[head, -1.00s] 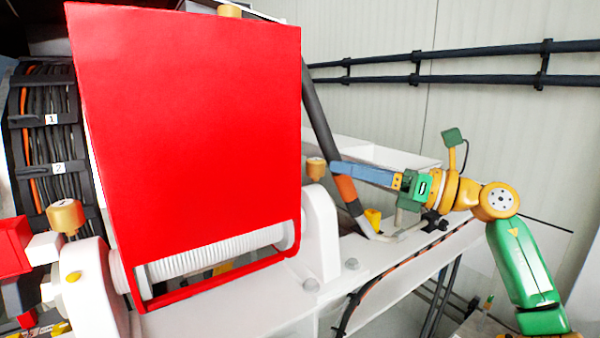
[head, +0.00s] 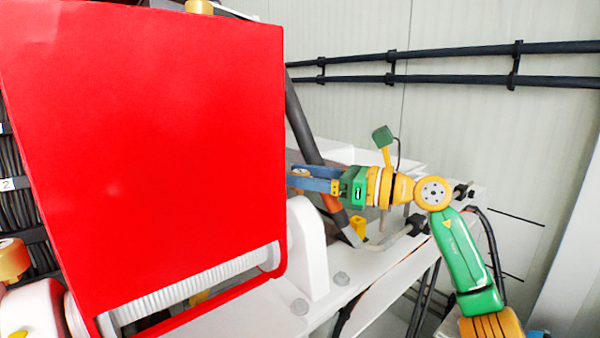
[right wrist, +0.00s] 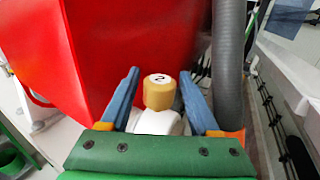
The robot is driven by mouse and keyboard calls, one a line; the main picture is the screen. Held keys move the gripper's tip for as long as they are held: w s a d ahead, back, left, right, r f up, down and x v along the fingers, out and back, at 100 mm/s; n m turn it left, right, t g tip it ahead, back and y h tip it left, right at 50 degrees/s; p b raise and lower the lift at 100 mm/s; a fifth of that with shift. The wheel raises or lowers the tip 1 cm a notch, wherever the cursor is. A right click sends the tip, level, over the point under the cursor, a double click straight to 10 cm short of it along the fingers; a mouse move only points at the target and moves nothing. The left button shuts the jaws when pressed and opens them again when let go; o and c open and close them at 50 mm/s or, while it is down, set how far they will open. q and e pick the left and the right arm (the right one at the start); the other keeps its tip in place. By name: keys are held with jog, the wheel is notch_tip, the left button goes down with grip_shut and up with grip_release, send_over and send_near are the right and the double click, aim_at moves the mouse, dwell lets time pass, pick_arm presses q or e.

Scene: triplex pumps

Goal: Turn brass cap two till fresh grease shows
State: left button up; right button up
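Brass cap two (right wrist: 159,93) shows in the right wrist view, a gold-coloured cap marked "2" on top, upright on a white rounded mount (right wrist: 158,121). My right gripper (right wrist: 160,88) is open, with one blue finger on each side of the cap. Gaps show between the fingers and the cap. In the head view my right gripper (head: 292,178) comes in from the right, its fingertips at the edge of the red guard. My left gripper is not in view.
A large red guard (head: 150,130) stands close to the gripper and fills the left. A grey hose (right wrist: 228,70) runs just right of the fingers. Another brass cap (head: 13,260) is at the far left, and one (head: 199,7) at the top. Dark rails (head: 450,55) line the wall.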

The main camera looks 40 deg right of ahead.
grip_shut()
jog(key=shift+f+m+t+h+b, duration=0.1)
jog(key=shift+m+t+h+b, duration=0.4)
jog(key=shift+h, duration=0.3)
jog(key=shift+s+m+t+h, duration=0.1)
jog(key=shift+m+t+h, duration=0.3)
jog(key=shift+m+h, duration=0.65)
jog(key=m+h, duration=0.2)
jog(key=h, duration=0.1)
jog(key=m+h, duration=0.1)
jog(key=h, duration=0.1)
jog(key=shift+a+r+t, duration=0.15)
jog(key=shift+r+t, duration=0.1)
jog(key=shift+t, duration=0.15)
jog(key=shift+f+m+g+h+p, duration=0.15)
jog(key=shift+m+h+p, duration=0.1)
jog(key=shift+m+h, duration=0.8)
jog(key=shift+r+m+g+h+p, duration=0.15)
jog(key=shift+m+h, duration=0.35)
jog(key=shift+h, duration=0.9)
jog(key=shift+f+h, duration=0.1)
jog(key=shift+h, duration=0.2)
